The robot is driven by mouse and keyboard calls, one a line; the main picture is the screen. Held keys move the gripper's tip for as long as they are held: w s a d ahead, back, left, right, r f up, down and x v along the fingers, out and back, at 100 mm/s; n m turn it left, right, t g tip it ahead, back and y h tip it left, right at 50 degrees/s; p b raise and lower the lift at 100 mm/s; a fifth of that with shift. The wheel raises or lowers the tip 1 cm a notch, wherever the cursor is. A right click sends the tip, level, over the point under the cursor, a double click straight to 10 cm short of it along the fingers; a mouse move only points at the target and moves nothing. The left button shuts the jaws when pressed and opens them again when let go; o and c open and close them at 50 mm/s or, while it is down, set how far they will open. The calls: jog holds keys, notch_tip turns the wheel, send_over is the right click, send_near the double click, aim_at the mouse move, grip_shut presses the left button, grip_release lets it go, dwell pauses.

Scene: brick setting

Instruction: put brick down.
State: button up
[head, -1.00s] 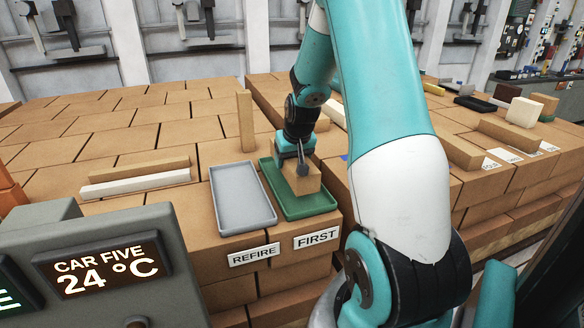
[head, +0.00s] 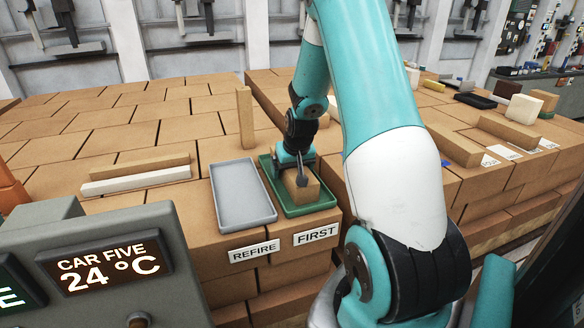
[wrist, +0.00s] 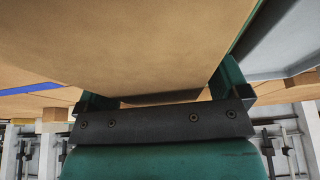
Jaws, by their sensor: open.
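A tan brick (head: 303,190) sits in the green tray (head: 312,209) behind the FIRST label. My gripper (head: 297,170) is at the brick, and its jaws are open. In the wrist view the brick (wrist: 130,45) fills the upper middle, between the two fingers of my gripper (wrist: 160,95). The brick's underside and its contact with the tray floor are hidden.
An empty grey tray (head: 242,193) lies just left, behind the REFIRE label (head: 254,252). An upright brick (head: 245,117) stands behind it. A white bar (head: 135,179) and a tan bar lie further left. A display box (head: 100,265) fills the lower left.

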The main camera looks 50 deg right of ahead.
jog(key=b+v, duration=0.2)
jog(key=v, duration=1)
jog(key=shift+r, duration=0.15)
